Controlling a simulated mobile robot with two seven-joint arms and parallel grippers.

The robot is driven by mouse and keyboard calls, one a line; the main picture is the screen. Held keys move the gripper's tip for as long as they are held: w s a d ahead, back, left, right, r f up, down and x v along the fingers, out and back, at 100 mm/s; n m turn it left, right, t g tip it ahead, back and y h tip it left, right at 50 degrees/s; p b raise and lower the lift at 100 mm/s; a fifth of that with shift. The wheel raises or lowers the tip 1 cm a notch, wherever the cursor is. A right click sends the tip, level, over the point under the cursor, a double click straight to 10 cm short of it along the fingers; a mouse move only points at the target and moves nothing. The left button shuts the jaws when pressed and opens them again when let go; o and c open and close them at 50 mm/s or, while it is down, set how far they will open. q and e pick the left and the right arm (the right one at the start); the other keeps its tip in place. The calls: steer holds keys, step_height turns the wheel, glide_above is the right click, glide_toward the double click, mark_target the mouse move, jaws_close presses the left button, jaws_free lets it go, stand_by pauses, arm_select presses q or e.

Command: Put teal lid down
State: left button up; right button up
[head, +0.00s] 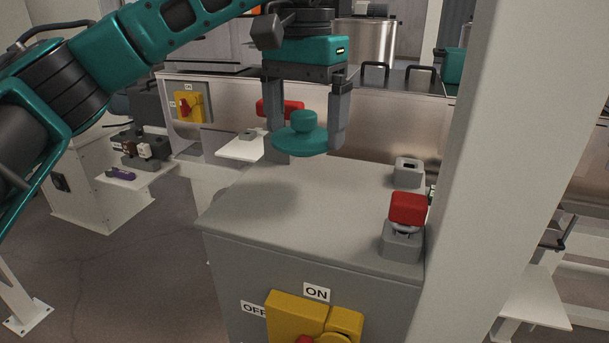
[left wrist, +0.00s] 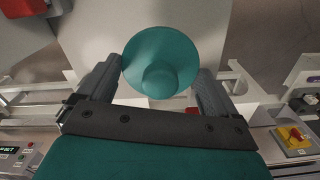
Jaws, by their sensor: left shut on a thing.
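The teal lid (head: 299,138) is a round disc with a knob on top. It is between the fingers of my left gripper (head: 305,125), which is shut on it above the far left part of the grey cabinet top (head: 300,205). A shadow lies on the top below and to the left. In the left wrist view the lid (left wrist: 160,62) shows between the two fingers of the left gripper (left wrist: 158,88), with the disc reaching past the fingertips. My right gripper is not in view.
A red-topped grey fixture (head: 407,209) and a small grey block (head: 408,173) stand on the cabinet's right side. A yellow ON/OFF switch (head: 300,318) is on its front. A pale post (head: 500,170) rises at the right. The middle of the top is clear.

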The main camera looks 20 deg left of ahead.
mark_target(303, 112)
arm_select(q)
steer(key=shift+f, duration=3.2)
steer(key=shift+f+b, duration=0.2)
steer(key=shift+b, duration=0.1)
steer(key=o, duration=0.7)
steer(key=shift+r, duration=0.2)
step_height(303, 112, up, 12)
steer(key=shift+f+p, duration=0.1)
steer(key=shift+p, duration=1.1)
